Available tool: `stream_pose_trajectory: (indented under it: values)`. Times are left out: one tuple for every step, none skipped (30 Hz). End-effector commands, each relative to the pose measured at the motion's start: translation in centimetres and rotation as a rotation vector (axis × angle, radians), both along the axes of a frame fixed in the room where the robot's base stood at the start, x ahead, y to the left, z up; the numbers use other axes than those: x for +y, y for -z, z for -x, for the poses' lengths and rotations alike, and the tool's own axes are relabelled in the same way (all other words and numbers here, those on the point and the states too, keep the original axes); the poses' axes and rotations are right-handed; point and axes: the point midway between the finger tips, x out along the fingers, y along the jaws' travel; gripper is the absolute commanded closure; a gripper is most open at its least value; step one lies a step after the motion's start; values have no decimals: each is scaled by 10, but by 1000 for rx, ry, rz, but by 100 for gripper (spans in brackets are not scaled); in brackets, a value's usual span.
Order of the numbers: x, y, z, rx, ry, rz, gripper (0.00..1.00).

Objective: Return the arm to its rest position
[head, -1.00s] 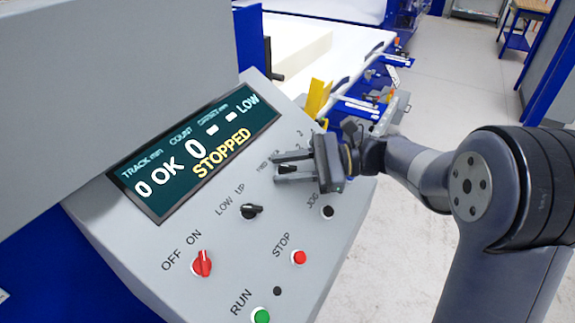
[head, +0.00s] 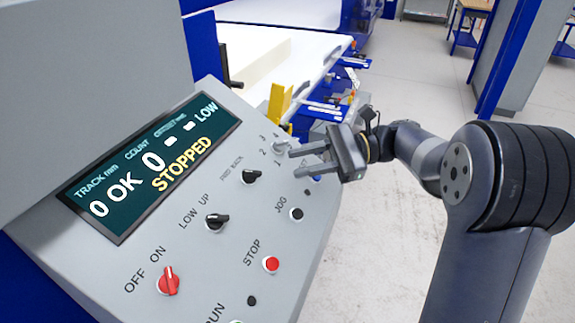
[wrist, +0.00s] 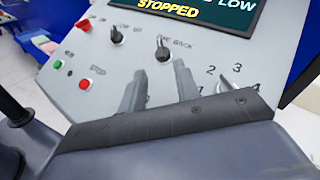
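My gripper (head: 293,162) is open and empty. It hovers off the right edge of the grey control panel (head: 110,255), fingers pointing left. The forward/back knob (head: 251,177) is black and lies beyond the fingertips, apart from them. In the wrist view my gripper (wrist: 160,70) shows two spread fingers, with the same knob (wrist: 162,51) past the gap. The numbered selector (head: 280,146) is partly beside the upper finger. My arm (head: 420,155) reaches in from the right, bent at a large dark joint.
The display (head: 150,165) reads STOPPED, LOW and 0. A yellow bracket (head: 280,104) stands behind. Open floor (head: 400,85) lies right of the machine.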

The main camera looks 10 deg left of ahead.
Motion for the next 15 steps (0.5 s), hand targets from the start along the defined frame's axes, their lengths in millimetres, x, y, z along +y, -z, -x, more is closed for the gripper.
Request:
stream_pose_trajectory:
  values:
    - [-2, 0, -1, 0, 0, 0, 69]
    - [-2, 0, -1, 0, 0, 1, 69]
    - [-2, 0, -1, 0, 0, 1, 69]
    - [-2, 0, -1, 0, 0, 0, 69]
    - [-2, 0, -1, 0, 0, 0, 69]
    - [-2, 0, -1, 0, 0, 0, 69]
    - [-2, 0, -1, 0, 0, 0, 69]
    - [-2, 0, -1, 0, 0, 0, 69]
    - [-2, 0, -1, 0, 0, 0, 69]
    - [-2, 0, -1, 0, 0, 0, 69]
    - [-1, 0, 0, 0, 0, 0, 69]
    - [0, -1, 0, 0, -1, 0, 69]
    - [2, -1, 1, 0, -1, -1, 69]
    - [4, -1, 2, 0, -1, -1, 69]
    - [7, -1, 3, -1, -1, -1, 69]
